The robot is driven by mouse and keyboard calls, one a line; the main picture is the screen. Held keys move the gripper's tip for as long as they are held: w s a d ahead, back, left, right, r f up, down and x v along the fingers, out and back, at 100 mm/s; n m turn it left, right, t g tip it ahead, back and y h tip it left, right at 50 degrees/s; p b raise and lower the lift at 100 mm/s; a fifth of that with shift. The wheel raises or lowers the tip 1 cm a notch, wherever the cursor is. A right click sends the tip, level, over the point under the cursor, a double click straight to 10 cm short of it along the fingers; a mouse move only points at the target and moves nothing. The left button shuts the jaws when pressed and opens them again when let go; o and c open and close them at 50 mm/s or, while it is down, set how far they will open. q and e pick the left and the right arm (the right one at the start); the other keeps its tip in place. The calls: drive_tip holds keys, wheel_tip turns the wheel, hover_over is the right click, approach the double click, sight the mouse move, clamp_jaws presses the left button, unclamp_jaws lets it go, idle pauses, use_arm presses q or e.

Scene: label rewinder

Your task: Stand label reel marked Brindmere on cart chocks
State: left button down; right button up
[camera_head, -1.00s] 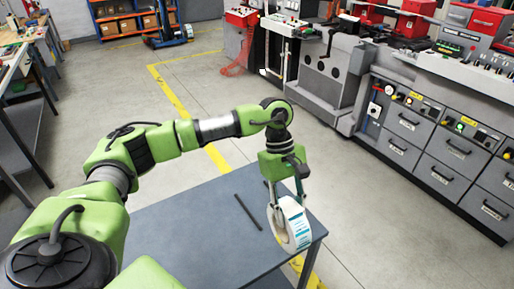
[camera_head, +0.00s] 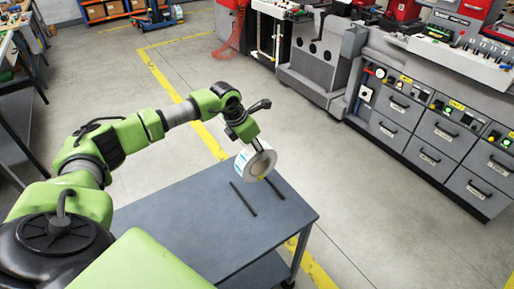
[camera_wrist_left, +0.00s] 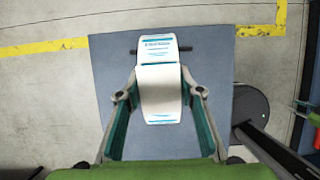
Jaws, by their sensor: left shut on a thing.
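The label reel (camera_head: 256,163) is a white roll with teal print and a brown core. My left gripper (camera_head: 249,150) is shut on it and holds it upright at the far side of the grey cart. The print is too small to read. Two thin dark chocks lie on the cart top, the left one (camera_head: 243,198) clear and the right one (camera_head: 274,189) just below the reel in the picture. In the left wrist view the reel (camera_wrist_left: 160,95) sits between both fingers, with a dark chock (camera_wrist_left: 187,49) crossing behind it. Whether it touches the chocks is unclear. My right gripper is out of view.
The cart top (camera_head: 190,235) is otherwise bare. A grey machine with drawers (camera_head: 430,130) stands across the aisle at right. A yellow floor line (camera_head: 165,80) runs behind the cart. A workbench (camera_head: 15,75) stands at far left.

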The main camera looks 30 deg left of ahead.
sight(257, 169)
use_arm(q)
drive_tip(key=shift+f+b, duration=1.9)
drive_tip(key=shift+f, duration=1.35)
drive_tip(key=shift+f+b, duration=1.1)
drive_tip(key=shift+f, duration=0.25)
drive_tip(key=c, duration=1.3)
unclamp_jaws()
drive_tip(key=shift+s+f, duration=0.1)
drive_tip(key=shift+s+r, duration=0.1)
drive_tip(key=shift+r, duration=0.25)
drive_tip(key=v, duration=1.1)
drive_tip(key=shift+r, duration=0.3)
drive_tip(key=shift+s+f, duration=0.1)
